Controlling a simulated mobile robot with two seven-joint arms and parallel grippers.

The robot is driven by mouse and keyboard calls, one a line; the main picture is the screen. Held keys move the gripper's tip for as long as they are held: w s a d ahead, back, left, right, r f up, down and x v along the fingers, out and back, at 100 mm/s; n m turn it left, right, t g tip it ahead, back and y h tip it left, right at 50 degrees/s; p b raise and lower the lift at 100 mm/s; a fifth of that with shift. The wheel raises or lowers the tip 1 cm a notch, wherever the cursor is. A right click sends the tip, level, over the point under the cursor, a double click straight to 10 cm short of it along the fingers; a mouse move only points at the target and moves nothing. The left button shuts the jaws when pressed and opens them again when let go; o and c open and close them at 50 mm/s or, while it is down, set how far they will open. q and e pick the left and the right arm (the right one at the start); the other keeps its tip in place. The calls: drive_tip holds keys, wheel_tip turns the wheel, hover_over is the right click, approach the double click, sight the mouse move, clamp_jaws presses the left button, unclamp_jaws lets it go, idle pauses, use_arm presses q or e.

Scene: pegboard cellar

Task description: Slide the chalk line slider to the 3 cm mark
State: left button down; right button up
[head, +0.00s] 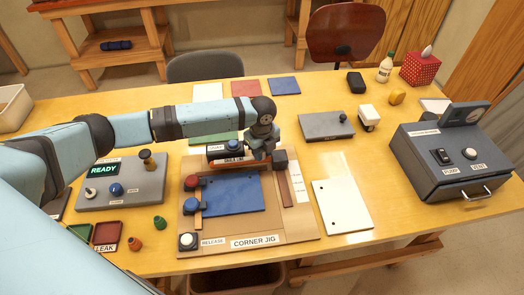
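The corner jig (250,227) is a tan board at the middle of the table with a blue plate (235,194) on it. A brown strip (283,190) runs along the jig's right side, beside white labels with marks too small to read. A dark block (280,159) sits at the strip's far end; it may be the chalk line slider, but I cannot be sure. My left gripper (262,154) is over the jig's far right corner, close to the block. Whether it touches the block, and its finger opening, cannot be made out. My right gripper is out of view.
A grey panel (120,200) reading READY stands left of the jig, with small coloured pegs in front. A white board (342,206) lies to the right. A dark pump box (450,155) stands at the right edge. A grey plate (325,127) lies behind.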

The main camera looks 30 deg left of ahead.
use_arm(q)
drive_tip(key=shift+s+d+r+p, duration=0.1)
drive_tip(key=shift+s+d+p, duration=0.6)
drive_tip(key=shift+s+p, duration=0.2)
drive_tip(key=shift+s+d+r+p, duration=0.1)
drive_tip(key=shift+s+d+p, duration=0.65)
drive_tip(key=shift+s, duration=0.25)
drive_tip(key=shift+f, duration=0.2)
drive_tip(key=c, duration=0.9)
unclamp_jaws()
wheel_tip(320, 180, up, 14)
drive_tip(key=shift+f+b, duration=0.1)
drive_tip(key=shift+b, duration=0.55)
